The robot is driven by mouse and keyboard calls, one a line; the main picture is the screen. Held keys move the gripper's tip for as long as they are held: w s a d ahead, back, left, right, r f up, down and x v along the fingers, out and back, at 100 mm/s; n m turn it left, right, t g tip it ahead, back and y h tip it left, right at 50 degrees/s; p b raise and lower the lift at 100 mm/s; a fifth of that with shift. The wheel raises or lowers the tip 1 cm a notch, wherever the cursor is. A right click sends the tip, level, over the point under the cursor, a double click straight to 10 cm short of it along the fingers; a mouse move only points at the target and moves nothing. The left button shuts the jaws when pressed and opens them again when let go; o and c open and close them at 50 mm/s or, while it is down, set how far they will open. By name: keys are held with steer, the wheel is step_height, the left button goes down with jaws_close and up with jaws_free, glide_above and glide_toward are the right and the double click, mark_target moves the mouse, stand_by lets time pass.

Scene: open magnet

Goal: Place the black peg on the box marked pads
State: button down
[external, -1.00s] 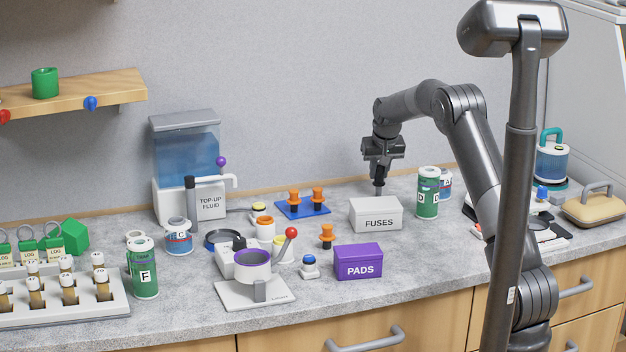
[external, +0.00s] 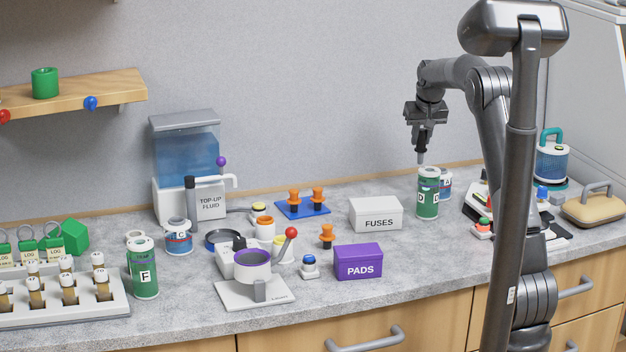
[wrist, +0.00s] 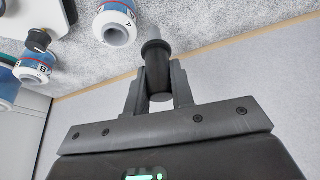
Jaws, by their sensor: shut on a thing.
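The purple box marked PADS (external: 358,268) sits near the counter's front edge, its top bare. My gripper (external: 422,134) is shut on the black peg (external: 421,147), high above the counter at the back right, up and to the right of the PADS box. In the wrist view the black peg (wrist: 157,68) is between the two fingers of my gripper (wrist: 158,84), with its collar and grey tip sticking out past them. The PADS box is not in the wrist view.
A white FUSES box (external: 376,222) stands behind the PADS box. A green canister marked D (external: 428,195) stands below the peg. An orange peg (external: 327,235) and a blue-topped button (external: 309,266) are left of the PADS box. The counter right of it is clear.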

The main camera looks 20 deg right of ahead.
steer(key=shift+s+d+r, duration=0.15)
steer(key=shift+s+r, duration=0.1)
steer(key=shift+r, duration=0.05)
steer(key=s+a+r+n, duration=0.1)
steer(key=s+a+r, duration=0.1)
steer(key=s+a, duration=0.7)
steer(key=s+a+r+n+y, duration=0.15)
steer(key=s+a, duration=0.25)
steer(key=s, duration=0.9)
steer(key=s+a+r+h, duration=0.1)
steer(key=s+a+r, duration=0.2)
steer(key=s+a, duration=0.6)
steer(key=shift+y, duration=0.25)
steer(key=shift+s+a+f, duration=0.1)
steer(key=shift+a+f, duration=1.5)
steer(key=shift+f, duration=0.3)
steer(key=shift+s+a+f, duration=0.1)
steer(key=shift+a+f, duration=1.5)
steer(key=shift+f, duration=0.35)
steer(key=shift+s+a+f, duration=0.1)
steer(key=shift+a+f, duration=1.5)
steer(key=shift+f, duration=0.3)
steer(key=c, duration=1.2)
jaws_free()
steer(key=shift+f, duration=0.15)
steer(key=shift+c, duration=0.2)
